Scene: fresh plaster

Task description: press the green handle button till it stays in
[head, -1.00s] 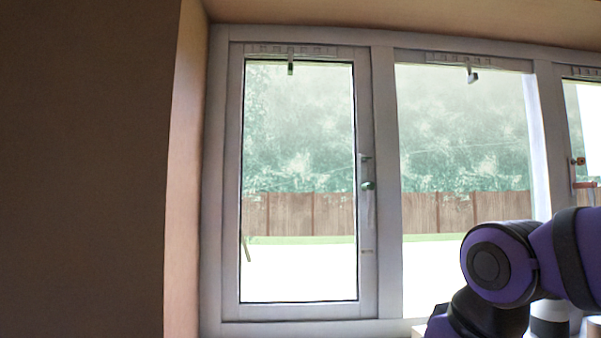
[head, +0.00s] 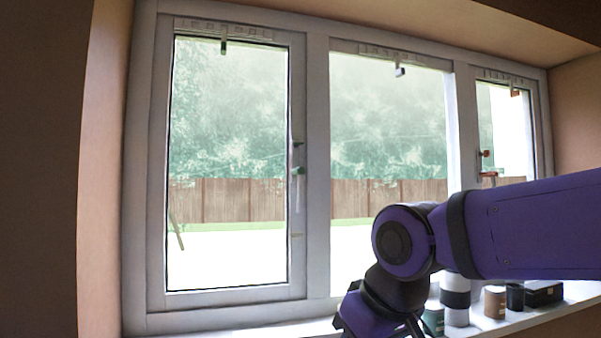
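The green button (head: 298,171) sits on the pale handle (head: 297,190) at the right side of the left window sash (head: 159,200). It is small in the head view, and I cannot tell how far in it is. The left sash looks shut in its frame. My purple and black arm comes in from the right and bends down at the lower middle, to the right of the handle and apart from it.
On the sill (head: 575,297) stand a green container (head: 433,319), a white and black cylinder (head: 456,302), a brown pot (head: 495,303), a black cup (head: 515,297) and a black box (head: 544,293). The right sash has an orange-marked handle (head: 488,175). The left sill looks clear.

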